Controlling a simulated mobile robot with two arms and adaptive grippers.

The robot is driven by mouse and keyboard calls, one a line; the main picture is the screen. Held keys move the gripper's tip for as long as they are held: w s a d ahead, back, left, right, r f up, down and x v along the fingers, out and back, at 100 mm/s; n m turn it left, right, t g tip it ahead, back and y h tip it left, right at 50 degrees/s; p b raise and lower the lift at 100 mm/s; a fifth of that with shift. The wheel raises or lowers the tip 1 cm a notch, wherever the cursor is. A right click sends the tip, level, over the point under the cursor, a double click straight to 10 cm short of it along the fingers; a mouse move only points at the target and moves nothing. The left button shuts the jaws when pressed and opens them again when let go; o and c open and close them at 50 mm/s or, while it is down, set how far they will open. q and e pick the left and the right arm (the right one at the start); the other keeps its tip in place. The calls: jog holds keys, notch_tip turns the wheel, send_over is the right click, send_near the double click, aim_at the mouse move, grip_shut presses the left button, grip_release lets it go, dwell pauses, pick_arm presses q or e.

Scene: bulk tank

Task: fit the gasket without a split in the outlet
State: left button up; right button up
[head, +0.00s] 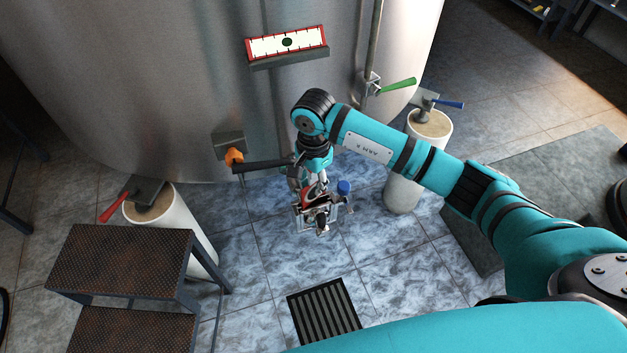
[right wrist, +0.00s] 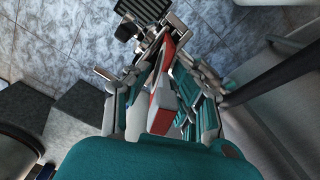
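My right gripper (head: 316,207) points down at the front of the steel tank, low over the tiles. In the right wrist view a red-and-pale piece (right wrist: 163,100) lies between its fingers, which look closed around it. I cannot tell what the piece is. An outlet fitting with an orange part (head: 235,157) sits low on the tank, left of the gripper. A dark bar runs right from it towards the gripper; whether they touch is unclear. A pale frame and a blue-topped item (head: 344,187) show at the gripper. I cannot make out a gasket. My left gripper is out of view.
The steel tank (head: 180,80) fills the back. White pedestals stand left (head: 190,230) with a red-handled valve and right (head: 402,194) with a blue-handled valve. A green handle (head: 398,85) juts from the tank. Dark steps (head: 120,270) stand front left; a floor drain (head: 324,311) lies in front.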

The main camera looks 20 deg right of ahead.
jog(key=shift+r+p, duration=0.3)
jog(key=shift+r, duration=0.25)
notch_tip(320, 180, up, 12)
jog(key=shift+f+b, duration=0.25)
jog(key=shift+b, duration=0.5)
